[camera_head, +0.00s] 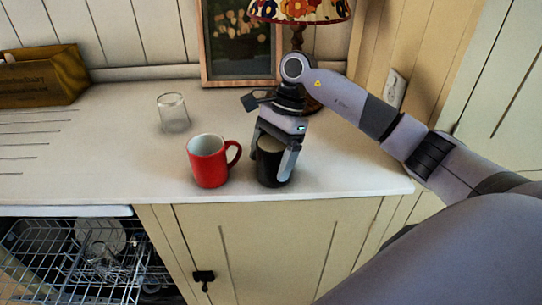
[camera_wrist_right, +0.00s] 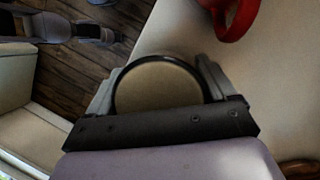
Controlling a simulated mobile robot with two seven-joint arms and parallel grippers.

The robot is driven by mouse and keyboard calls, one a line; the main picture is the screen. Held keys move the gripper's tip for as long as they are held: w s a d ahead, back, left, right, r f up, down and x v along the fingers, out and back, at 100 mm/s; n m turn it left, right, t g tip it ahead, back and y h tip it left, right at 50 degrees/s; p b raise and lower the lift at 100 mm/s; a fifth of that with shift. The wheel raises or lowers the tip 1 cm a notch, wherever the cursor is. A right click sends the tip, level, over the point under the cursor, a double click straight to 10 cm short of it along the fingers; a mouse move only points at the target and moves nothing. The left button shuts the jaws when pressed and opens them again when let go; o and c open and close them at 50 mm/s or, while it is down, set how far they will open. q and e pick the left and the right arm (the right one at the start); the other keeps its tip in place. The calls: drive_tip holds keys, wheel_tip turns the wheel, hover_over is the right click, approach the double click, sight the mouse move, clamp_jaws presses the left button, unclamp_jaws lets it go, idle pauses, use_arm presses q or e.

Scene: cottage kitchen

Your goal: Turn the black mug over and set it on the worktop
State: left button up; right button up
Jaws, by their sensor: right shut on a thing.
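The black mug (camera_head: 269,174) is near the front edge of the worktop (camera_head: 340,170), just right of a red mug. It looks upright-sided and appears to touch the worktop. My right gripper (camera_head: 271,166) comes down from above and is shut on it, one finger on each side. In the right wrist view the mug (camera_wrist_right: 158,88) shows a round beige face inside a black rim, between the fingers. I cannot tell whether that face is its inside or its base. Its handle is not visible. My left gripper is not in view.
The red mug (camera_head: 207,166) stands close by, its handle towards the black mug. A clear glass (camera_head: 173,113) stands behind left. A lamp (camera_head: 300,12), framed picture (camera_head: 240,45) and wooden box (camera_head: 42,78) are at the back. An open dishwasher rack (camera_head: 85,260) is below left.

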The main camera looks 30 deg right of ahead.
drive_tip(key=o, duration=1.1)
drive_tip(key=b+v, duration=0.1)
drive_tip(key=v, duration=1.1)
